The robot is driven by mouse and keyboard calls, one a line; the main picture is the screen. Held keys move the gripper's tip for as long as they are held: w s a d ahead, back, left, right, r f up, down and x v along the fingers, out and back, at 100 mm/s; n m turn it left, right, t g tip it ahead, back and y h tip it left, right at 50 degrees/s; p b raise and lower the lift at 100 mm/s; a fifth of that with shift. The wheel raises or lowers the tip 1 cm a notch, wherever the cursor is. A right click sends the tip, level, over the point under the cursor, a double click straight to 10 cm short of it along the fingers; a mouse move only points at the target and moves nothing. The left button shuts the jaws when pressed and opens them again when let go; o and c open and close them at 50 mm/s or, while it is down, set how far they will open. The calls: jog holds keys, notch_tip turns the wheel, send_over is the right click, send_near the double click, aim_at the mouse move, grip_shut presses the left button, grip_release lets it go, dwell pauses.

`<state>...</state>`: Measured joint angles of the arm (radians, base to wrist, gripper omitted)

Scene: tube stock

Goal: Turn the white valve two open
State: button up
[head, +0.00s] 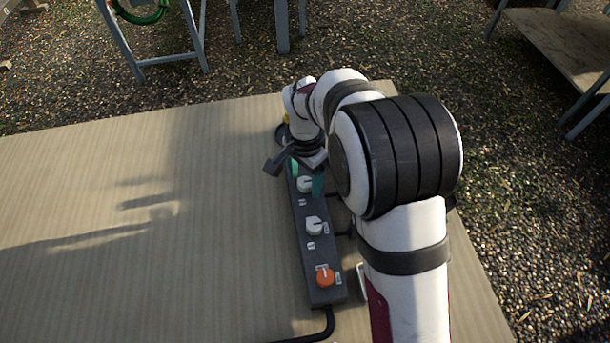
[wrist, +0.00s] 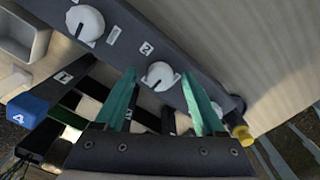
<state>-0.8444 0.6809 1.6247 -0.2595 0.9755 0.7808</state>
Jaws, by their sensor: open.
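A long black panel (head: 318,262) lies on the table with a row of knobs. The white knob at its far end (head: 305,184) shows in the wrist view as the white knob (wrist: 159,76) beside the label "2". A second white knob (head: 315,226) is nearer, and it also shows at the upper left of the wrist view (wrist: 85,23). My gripper (head: 305,176) is open, its teal fingers on either side of the far knob in both views. A gap shows between each finger and the knob in the wrist view. Fingertip height against the knob is unclear.
An orange knob (head: 325,277) sits at the panel's near end, with a black cable (head: 328,325) below. The wrist view shows a grey tray (wrist: 18,50), a blue part marked 4 (wrist: 28,110) and a yellow cap (wrist: 243,135). The table's left side (head: 80,240) is clear.

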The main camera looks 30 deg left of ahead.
grip_shut()
jog(key=shift+n, duration=0.3)
jog(key=n, duration=0.3)
jog(key=shift+n, duration=0.4)
jog(key=n, duration=0.4)
jog(key=shift+r, duration=0.1)
jog(key=n, duration=0.4)
jog(key=shift+n, duration=2.7)
